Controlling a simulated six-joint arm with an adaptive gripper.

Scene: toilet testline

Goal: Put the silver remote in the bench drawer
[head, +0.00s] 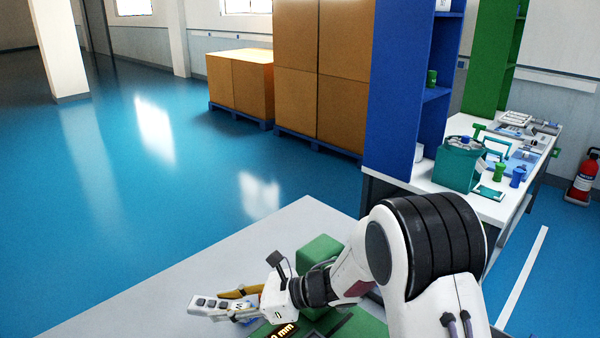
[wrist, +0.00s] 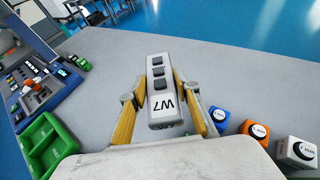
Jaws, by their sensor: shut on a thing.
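The silver remote (wrist: 159,90) is a light grey bar with dark square buttons and dark lettering on its near end. My gripper (wrist: 159,82) is shut on it, with one yellow finger on each side. In the head view, the remote (head: 207,303) sticks out to the left from my gripper (head: 238,297). It is over the grey bench top (head: 290,232); I cannot tell its exact height. No bench drawer can be made out in either view.
In the wrist view, blue (wrist: 219,116), orange (wrist: 255,133) and white (wrist: 297,151) cubes stand at the right. A green bin (wrist: 47,146) and a blue-grey device (wrist: 38,85) are at the left. The bench beyond the remote is clear.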

